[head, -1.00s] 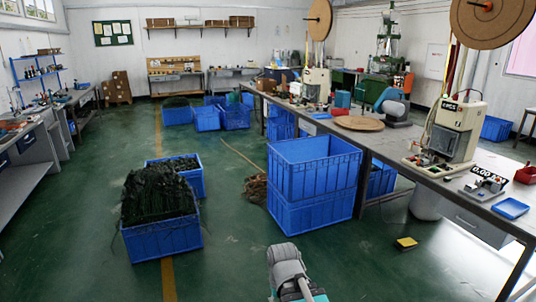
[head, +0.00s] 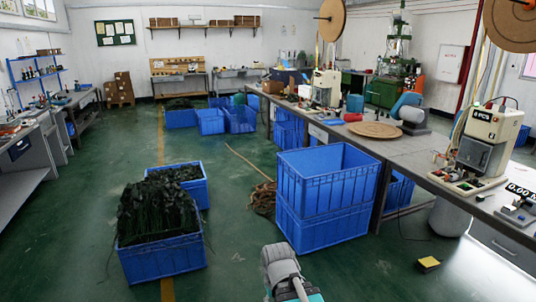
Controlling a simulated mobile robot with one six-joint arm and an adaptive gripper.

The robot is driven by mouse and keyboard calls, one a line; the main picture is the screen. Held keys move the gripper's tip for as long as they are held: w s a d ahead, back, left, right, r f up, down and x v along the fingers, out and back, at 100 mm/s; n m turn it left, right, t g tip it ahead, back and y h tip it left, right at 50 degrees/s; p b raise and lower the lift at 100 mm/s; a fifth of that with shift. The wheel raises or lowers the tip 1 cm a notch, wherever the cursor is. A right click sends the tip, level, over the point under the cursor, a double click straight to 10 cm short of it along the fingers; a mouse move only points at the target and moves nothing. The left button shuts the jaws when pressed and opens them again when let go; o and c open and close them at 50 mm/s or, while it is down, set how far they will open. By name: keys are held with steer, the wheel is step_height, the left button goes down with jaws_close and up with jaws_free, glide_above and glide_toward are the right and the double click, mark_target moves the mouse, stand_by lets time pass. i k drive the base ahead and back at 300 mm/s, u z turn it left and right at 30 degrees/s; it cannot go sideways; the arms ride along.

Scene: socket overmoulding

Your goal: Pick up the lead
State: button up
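A heap of dark, cable-like strands (head: 158,212), which look like leads, fills a blue crate (head: 163,262) on the floor at left front. Some strands hang over its rim. A second blue crate (head: 203,190) just behind it also holds dark strands (head: 178,174). No single lead can be told apart at this distance. A grey and teal link of my arm shows at the bottom centre, to the right of the front crate and apart from it. My gripper is not in view.
Stacked blue crates (head: 328,222) stand right of centre beside the long workbench (head: 405,152). Brown coiled material (head: 262,199) lies on the floor beside them. A yellow block (head: 428,264) lies at right front. Green floor (head: 225,240) is clear between the crates.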

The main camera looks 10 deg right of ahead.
mark_target(481, 197)
steer(key=i, duration=2.1)
steer(key=z, duration=1.8)
steer(key=i, duration=0.1)
steer(key=z, duration=0.4)
